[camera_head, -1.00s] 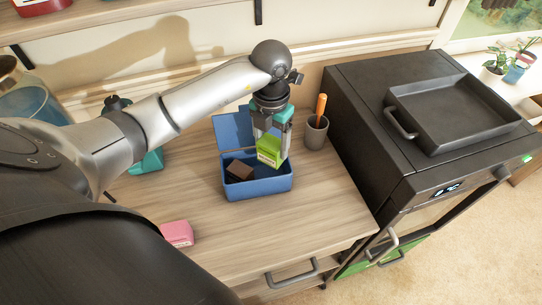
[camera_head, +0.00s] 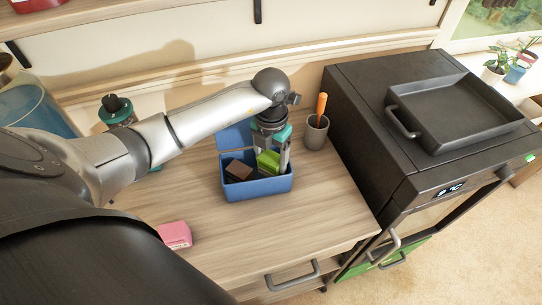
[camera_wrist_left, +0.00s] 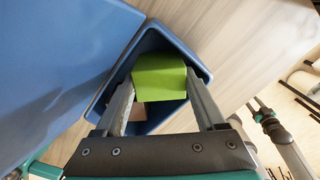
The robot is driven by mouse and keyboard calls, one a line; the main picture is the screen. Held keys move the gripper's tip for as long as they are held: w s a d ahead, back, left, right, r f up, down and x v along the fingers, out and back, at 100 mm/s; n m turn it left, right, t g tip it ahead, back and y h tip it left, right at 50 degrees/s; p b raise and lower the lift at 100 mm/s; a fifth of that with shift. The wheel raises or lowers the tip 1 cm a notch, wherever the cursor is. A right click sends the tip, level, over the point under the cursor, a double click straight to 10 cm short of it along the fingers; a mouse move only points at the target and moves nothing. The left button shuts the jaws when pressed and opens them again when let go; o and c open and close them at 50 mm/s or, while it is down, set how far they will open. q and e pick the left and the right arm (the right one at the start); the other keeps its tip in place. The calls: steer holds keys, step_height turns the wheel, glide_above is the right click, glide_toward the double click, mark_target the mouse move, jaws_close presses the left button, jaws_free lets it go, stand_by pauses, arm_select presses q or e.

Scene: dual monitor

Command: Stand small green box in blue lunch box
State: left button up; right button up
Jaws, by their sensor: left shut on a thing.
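The blue lunch box (camera_head: 258,190) stands on the wooden counter with its lid (camera_head: 236,137) raised at the back. My left gripper (camera_head: 273,158) points down into its right part and is shut on the small green box (camera_head: 267,162). The green box is inside the walls, partly hidden by the fingers. In the left wrist view the green box (camera_wrist_left: 160,77) sits between the two fingers, over the lunch box opening. I cannot tell whether it touches the floor of the lunch box. A brown block (camera_head: 238,170) lies in the left part. My right gripper is not in view.
A grey cup (camera_head: 316,133) with an orange-handled item stands just right of the lunch box. A pink box (camera_head: 175,235) lies near the counter's front. A black oven (camera_head: 370,120) bearing a dark tray (camera_head: 455,118) stands right.

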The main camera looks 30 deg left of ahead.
mark_target(271, 157)
arm_select(q)
steer(key=shift+f, duration=0.25)
steer(key=o, duration=1.1)
steer(key=shift+r, duration=0.1)
steer(key=shift+r+p, duration=0.35)
steer(key=shift+r, duration=0.15)
step_height(271, 157, up, 12)
steer(key=shift+r+p, duration=0.1)
steer(key=shift+p, duration=0.55)
